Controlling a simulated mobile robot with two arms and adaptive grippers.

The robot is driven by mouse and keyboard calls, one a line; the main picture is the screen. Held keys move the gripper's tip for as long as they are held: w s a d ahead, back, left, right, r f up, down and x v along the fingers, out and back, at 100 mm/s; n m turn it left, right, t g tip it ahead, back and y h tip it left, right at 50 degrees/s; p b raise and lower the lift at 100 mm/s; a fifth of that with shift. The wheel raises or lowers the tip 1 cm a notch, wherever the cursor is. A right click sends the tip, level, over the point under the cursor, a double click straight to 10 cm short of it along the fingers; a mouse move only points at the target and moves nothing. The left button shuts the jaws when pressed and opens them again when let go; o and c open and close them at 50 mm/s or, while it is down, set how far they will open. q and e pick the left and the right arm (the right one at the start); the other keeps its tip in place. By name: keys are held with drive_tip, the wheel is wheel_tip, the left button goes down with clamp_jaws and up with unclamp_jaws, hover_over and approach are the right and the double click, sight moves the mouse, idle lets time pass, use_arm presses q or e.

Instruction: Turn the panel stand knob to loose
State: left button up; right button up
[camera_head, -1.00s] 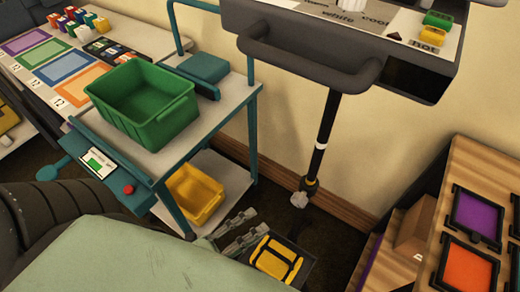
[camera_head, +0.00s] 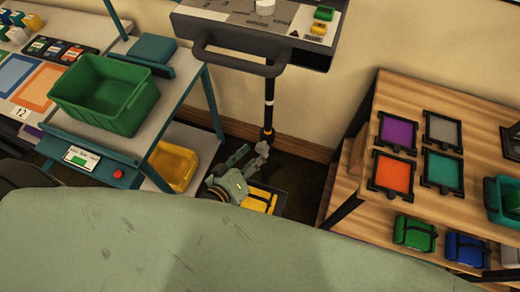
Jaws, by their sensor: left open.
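The panel stand has a dark grey console (camera_head: 255,48) with a front handle, carried on a black pole (camera_head: 268,95). A small pale grey piece low on the pole, just below its collar, looks like the knob (camera_head: 262,148). Its setting is too small to read. My left gripper (camera_head: 246,160) is low beside the pole, in the middle of the view. It is open, its grey fingers spread and pointing up and right toward the knob, very close to it. I cannot tell whether they touch it. My right gripper is not in view.
A teal cart with a green bin (camera_head: 105,93) and a yellow bin (camera_head: 174,166) stands left. A yellow strapped case (camera_head: 262,199) lies near the pole's foot. A wooden shelf (camera_head: 440,107) with coloured frames stands right. The wall is close behind the pole.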

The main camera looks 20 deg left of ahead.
sight(261, 151)
use_arm(q)
drive_tip(key=x, duration=0.3)
drive_tip(key=shift+w, duration=0.1)
drive_tip(key=shift+w+d+f, duration=0.1)
drive_tip(key=shift+w, duration=0.05)
